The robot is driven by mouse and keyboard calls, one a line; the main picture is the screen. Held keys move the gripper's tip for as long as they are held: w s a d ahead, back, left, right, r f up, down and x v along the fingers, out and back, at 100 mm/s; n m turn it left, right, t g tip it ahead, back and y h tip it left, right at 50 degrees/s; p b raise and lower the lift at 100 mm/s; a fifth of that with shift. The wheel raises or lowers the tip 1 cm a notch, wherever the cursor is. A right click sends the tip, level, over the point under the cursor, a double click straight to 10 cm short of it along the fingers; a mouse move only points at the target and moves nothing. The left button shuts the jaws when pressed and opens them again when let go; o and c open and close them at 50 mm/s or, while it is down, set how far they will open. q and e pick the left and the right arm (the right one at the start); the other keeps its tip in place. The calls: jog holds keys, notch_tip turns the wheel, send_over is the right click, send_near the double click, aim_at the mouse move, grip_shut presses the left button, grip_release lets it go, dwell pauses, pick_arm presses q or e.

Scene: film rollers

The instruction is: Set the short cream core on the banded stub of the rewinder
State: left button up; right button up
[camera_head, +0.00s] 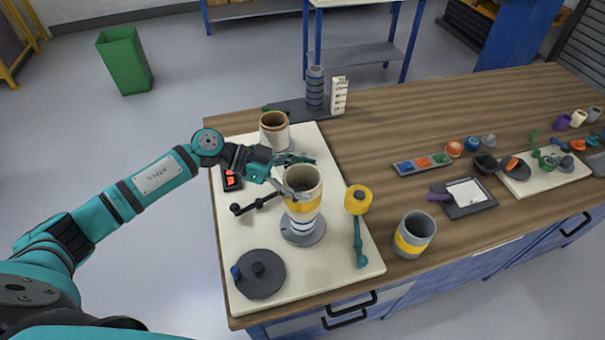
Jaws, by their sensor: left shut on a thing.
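Below the core shows the banded stub (300,227), pale with dark rings, rising from a round grey flange (303,238). The core is in line above the stub; I cannot tell whether it is resting on it or held just over it. My right gripper is not in view.
A yellow-headed teal lever (358,202) is close on the right, a black lever (252,203) on the left, a dark disc (261,273) in front. A grey yellow-banded core (414,234) stands on the wooden bench.

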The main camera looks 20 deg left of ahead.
pick_arm(q)
jog(key=shift+f+b, duration=1.4)
jog(key=shift+f, duration=1.95)
jog(key=shift+f+b, duration=0.4)
jog(key=shift+f, duration=0.6)
jog(key=o, duration=1.2)
jog(key=shift+o, duration=0.2)
jog(key=v, duration=1.2)
